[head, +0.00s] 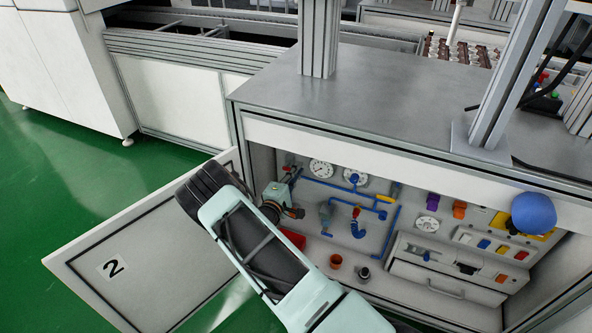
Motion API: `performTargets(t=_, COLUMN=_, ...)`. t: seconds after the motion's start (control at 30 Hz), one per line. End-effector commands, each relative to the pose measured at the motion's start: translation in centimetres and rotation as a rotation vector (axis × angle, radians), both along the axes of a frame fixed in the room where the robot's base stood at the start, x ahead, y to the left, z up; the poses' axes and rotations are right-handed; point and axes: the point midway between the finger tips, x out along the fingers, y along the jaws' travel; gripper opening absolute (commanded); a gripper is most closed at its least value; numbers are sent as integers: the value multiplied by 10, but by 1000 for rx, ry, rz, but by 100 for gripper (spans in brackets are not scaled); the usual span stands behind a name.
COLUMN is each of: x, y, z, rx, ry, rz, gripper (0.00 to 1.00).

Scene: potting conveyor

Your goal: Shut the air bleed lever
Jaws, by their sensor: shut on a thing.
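My gripper (292,177) is inside the open cabinet, at the left end of the blue pipework (328,185). It is small and dark in this view, and its fingers are closed at a small red part (286,168) there, which looks like the air bleed lever. The fingers and my wrist cover most of the lever, so its angle cannot be told. Other small handles show on the pipes: a red one (356,212) in the middle and a yellow one (394,190) to the right.
The cabinet door (150,262), marked 2, stands open at the left. Two gauges (320,168) sit above the pipes. A drawer (445,283) and a blue ball-shaped thing (534,213) are at the right.

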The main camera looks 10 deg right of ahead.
Motion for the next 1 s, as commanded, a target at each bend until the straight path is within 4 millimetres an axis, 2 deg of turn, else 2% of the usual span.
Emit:
performTargets(t=0.33, x=0, y=0, z=-7, rx=107, ry=-77, rz=2, gripper=0)
performTargets(t=0.87, x=0, y=1, z=-8, rx=125, ry=-90, rz=2, gripper=0)
performTargets(t=0.9, x=0, y=1, z=-8, rx=125, ry=-90, rz=2, gripper=13)
performTargets(t=1.0, x=0, y=1, z=-8, rx=125, ry=-90, rz=2, gripper=24)
